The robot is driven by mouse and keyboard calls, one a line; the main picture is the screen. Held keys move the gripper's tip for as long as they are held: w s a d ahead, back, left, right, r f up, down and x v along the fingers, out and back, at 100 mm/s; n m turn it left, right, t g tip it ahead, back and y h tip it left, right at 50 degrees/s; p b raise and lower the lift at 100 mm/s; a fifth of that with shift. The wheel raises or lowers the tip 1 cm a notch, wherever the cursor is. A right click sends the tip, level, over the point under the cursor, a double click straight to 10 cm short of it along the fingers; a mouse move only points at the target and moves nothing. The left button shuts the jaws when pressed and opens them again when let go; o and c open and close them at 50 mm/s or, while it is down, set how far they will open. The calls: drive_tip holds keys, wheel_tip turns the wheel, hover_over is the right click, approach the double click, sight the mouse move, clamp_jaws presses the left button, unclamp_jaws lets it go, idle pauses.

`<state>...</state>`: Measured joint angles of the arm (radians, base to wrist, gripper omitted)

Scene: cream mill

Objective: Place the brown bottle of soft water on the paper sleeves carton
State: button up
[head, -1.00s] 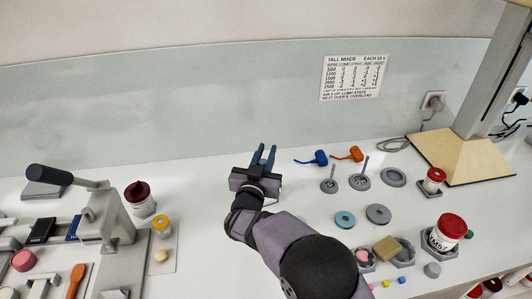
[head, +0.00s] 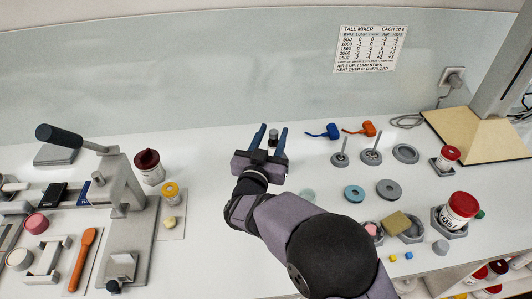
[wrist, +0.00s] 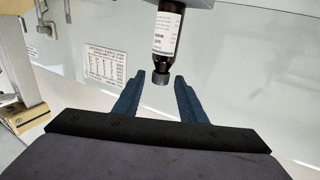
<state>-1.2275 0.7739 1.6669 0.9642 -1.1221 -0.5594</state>
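A dark bottle with a white label (wrist: 166,35) shows at the top of the wrist view, its dark cap pointing toward my gripper. In the head view, a small dark cap-like top (head: 273,137) shows between my fingers; the rest is hidden. My gripper (head: 268,132) is open above the back of the counter. In the wrist view, its blue fingertips (wrist: 160,76) lie apart, with the cap just beyond and between them, no clear contact. I cannot pick out a paper sleeves carton in either view.
Blue (head: 323,131) and orange (head: 361,129) tools, grey discs and red-lidded jars lie right. A stand with a wooden base (head: 475,135) is far right.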

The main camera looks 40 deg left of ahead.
drive_tip(key=b+v, duration=0.1)
drive_tip(key=v, duration=0.5)
drive_tip(key=shift+s, duration=0.3)
drive_tip(key=shift+d, duration=0.15)
